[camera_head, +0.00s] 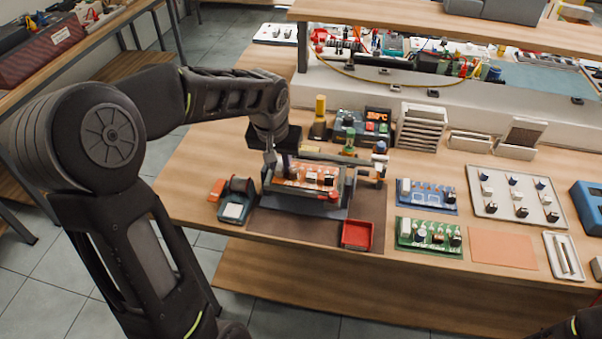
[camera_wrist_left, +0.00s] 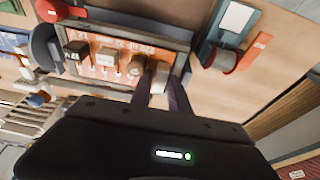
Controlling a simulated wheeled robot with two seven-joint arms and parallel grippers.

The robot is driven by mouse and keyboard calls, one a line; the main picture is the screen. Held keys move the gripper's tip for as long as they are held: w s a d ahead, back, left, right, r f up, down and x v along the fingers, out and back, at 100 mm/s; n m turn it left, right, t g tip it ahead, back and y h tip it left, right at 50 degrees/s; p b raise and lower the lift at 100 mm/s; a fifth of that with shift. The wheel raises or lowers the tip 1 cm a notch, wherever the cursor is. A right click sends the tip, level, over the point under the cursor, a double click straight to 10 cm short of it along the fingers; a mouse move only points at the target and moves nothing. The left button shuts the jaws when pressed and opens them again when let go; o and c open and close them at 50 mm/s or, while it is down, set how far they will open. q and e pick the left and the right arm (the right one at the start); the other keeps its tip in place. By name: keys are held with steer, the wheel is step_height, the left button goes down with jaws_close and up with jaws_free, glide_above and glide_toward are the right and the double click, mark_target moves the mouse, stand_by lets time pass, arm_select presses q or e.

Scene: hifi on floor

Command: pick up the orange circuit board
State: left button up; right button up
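The orange circuit board (camera_head: 305,174) sits tilted in a dark holder frame (camera_head: 300,201) on the brown mat. It carries several black and white components. In the left wrist view, the board (camera_wrist_left: 108,43) shows inside the frame. My left gripper (camera_head: 278,164) is over the board's left end in the head view. In the left wrist view, its two dark fingers (camera_wrist_left: 161,85) stand apart, with a pale component visible between them. The fingertips are close to the board; I cannot tell whether they touch it. My right gripper is out of view.
A spool stand (camera_head: 235,202) is left of the holder, and a red tray (camera_head: 357,235) is in front. Blue (camera_head: 427,193) and green (camera_head: 429,236) boards lie to the right. A soldering station (camera_head: 362,125) stands behind.

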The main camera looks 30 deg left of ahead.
arm_select(q)
jaws_close()
steer(key=shift+r, duration=0.1)
stand_by(0.3)
step_height(320, 180, up, 10)
steer(key=shift+b, duration=0.35)
stand_by(0.6)
steer(key=shift+r+p, duration=1.6)
steer(key=shift+r, duration=0.35)
